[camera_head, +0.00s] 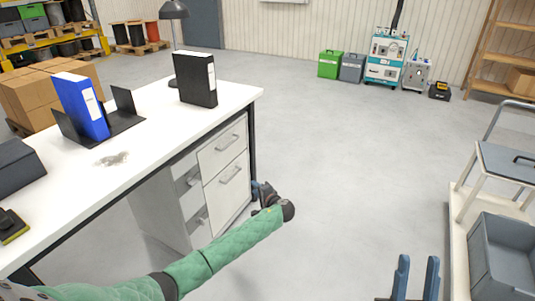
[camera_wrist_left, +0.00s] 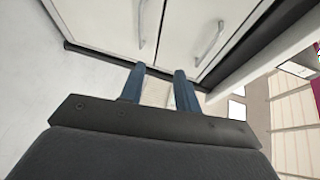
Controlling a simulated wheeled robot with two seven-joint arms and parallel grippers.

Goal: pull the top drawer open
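The white desk (camera_head: 140,125) has a drawer unit under it. The top drawer (camera_head: 212,154), with its metal handle (camera_head: 229,142), is at upper right of the unit and looks shut. A larger drawer (camera_head: 222,199) with its own handle (camera_head: 231,175) is below it. My left gripper (camera_head: 257,189) is beside the unit near the desk's right leg. In the left wrist view its fingers (camera_wrist_left: 160,78) are apart and empty. The top drawer's handle (camera_wrist_left: 210,42) is beyond them, not touched. My right gripper (camera_head: 416,265) is open and empty at the bottom of the head view.
A black binder (camera_head: 197,78), a blue binder (camera_head: 80,105) and a lamp (camera_head: 174,10) stand on the desk. A white cart with a grey crate (camera_head: 502,250) is at right. The floor (camera_head: 340,150) between desk and cart is clear.

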